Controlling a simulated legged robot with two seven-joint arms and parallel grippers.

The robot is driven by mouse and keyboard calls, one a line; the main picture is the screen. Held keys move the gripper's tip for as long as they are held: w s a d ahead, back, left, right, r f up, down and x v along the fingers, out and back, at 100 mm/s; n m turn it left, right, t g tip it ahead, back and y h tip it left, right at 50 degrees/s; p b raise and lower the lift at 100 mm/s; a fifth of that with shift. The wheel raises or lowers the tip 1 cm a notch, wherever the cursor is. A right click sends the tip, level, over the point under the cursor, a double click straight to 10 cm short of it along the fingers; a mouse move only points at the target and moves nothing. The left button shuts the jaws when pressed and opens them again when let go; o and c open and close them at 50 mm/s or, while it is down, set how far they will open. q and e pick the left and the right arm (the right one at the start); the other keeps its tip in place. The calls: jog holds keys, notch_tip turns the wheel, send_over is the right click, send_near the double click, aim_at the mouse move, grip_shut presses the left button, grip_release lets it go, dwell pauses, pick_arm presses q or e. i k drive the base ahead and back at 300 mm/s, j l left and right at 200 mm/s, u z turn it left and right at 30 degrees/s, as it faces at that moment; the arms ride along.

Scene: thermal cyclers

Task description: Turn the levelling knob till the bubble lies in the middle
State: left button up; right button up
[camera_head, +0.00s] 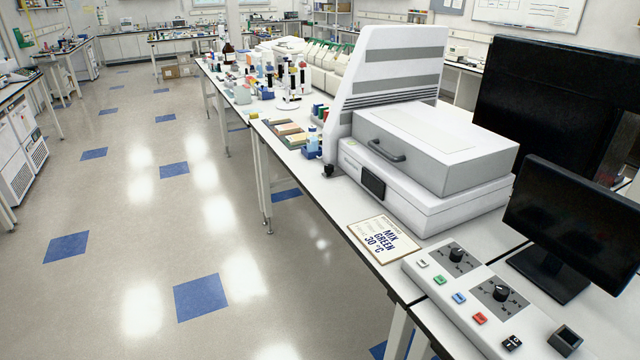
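A large grey-and-white machine (425,200) with a handled lid stands on the bench. A small black knob-like part (329,171) sits low at its left front corner; I cannot tell whether it is the levelling knob. A control panel (455,300) in front carries two black rotary knobs, one farther back (457,254) and one nearer (501,293), each on a grey marked plate. No bubble or spirit level can be made out. Neither of my grippers is in view.
A sign reading "MIX GREEN 30 °C" (383,240) lies left of the panel. A black monitor (575,220) stands at the right, with a larger dark screen behind. Bottles and racks crowd the bench's far part. The floor on the left (120,250) is clear.

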aim_at(329, 169)
jog(key=i+j+z, duration=0.1)
jog(key=i+j, duration=0.25)
jog(key=i, duration=0.15)
jog(key=i+j, duration=0.25)
jog(key=i, duration=0.15)
jog(key=i+j+u, duration=0.1)
jog(key=i, duration=0.35)
jog(key=j, duration=0.1)
